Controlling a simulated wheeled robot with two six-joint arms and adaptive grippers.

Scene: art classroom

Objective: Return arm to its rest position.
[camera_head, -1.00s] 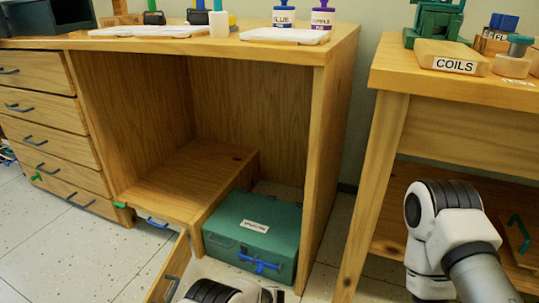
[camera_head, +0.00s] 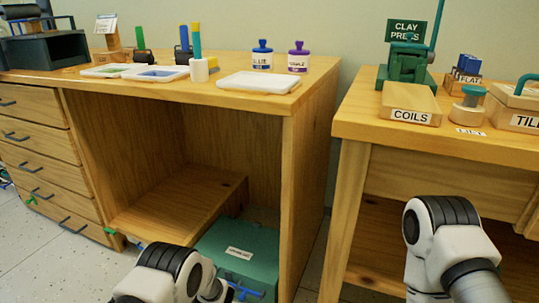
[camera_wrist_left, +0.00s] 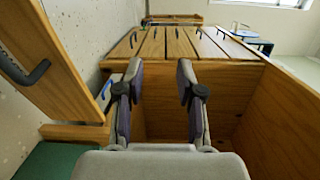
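My left arm (camera_head: 165,275) is at the bottom of the head view, in front of the cabinet, and its gripper does not show there. In the left wrist view my left gripper (camera_wrist_left: 158,78) is open and empty, its two grey fingers well apart. My right arm (camera_head: 445,245) is at the lower right of the head view, in front of the right table. Its gripper is out of view.
The open wooden cabinet (camera_head: 288,200) has a green case (camera_head: 238,250) low inside it. A wooden panel with a dark handle (camera_wrist_left: 50,70) is close at left in the wrist view. The right table (camera_head: 360,130) holds a clay press (camera_head: 405,65) and a coils block (camera_head: 410,104).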

